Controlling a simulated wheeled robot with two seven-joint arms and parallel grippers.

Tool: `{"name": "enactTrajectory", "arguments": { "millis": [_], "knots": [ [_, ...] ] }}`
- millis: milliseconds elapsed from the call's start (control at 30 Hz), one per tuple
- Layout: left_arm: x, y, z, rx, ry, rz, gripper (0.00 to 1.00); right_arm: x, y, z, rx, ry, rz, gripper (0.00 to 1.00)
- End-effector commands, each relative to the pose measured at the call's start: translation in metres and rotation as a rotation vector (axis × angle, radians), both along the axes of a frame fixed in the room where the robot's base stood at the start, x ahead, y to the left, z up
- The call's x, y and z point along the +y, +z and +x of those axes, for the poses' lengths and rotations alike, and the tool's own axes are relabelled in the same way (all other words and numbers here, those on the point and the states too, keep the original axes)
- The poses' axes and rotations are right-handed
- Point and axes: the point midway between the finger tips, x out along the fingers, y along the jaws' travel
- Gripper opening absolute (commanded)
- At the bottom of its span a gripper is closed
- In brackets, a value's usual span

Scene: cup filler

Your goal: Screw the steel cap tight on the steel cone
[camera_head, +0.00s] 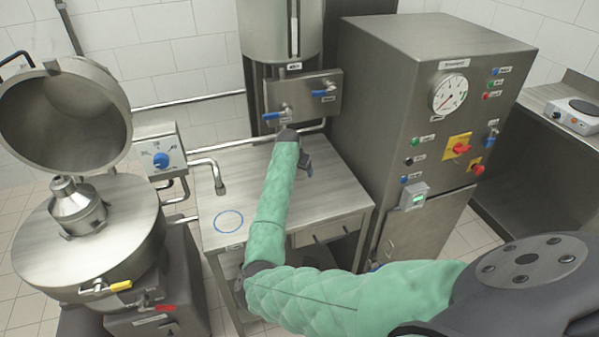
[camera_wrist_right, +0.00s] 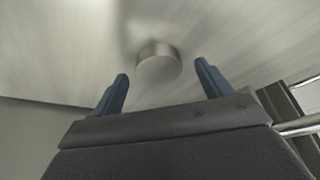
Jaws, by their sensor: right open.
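A steel cone (camera_head: 77,205) with a stepped, narrower top stands on the round lid of the steel vessel at the left in the head view. A short round steel piece (camera_wrist_right: 158,67), which looks like the cap, shows in the right wrist view against a brushed steel surface. In the head view I cannot make this piece out; my arm may hide it. My right gripper (camera_head: 306,166) is over the back right part of the steel table. In the wrist view its blue fingers (camera_wrist_right: 162,72) are open, apart, with the round piece beyond and between their tips. My left gripper is out of view.
The steel table (camera_head: 335,195) has a blue ring mark (camera_head: 228,221) at its front left. A bent spout pipe (camera_head: 211,172) juts over its left edge. A tall control cabinet (camera_head: 385,110) stands close on the right. Blue-handled valves (camera_head: 325,93) sit above the table's back.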

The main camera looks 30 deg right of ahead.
Motion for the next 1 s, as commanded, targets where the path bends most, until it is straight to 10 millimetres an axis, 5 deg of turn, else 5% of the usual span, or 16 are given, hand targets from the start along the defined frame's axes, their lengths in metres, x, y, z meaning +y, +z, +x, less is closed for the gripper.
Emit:
{"name": "enactTrajectory", "arguments": {
  "millis": [500, 767, 1000],
  "knots": [
    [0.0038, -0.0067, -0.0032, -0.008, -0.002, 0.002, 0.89, -0.0032, -0.0094, 0.0017, -0.001, -0.001, 0.001, 0.78],
    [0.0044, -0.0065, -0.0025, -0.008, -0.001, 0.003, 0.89, -0.0031, -0.0092, 0.0018, -0.001, -0.001, 0.001, 0.31],
    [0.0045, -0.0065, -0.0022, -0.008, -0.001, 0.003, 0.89, -0.0032, -0.0088, 0.0020, -0.001, -0.001, 0.001, 0.28]
  ]
}}
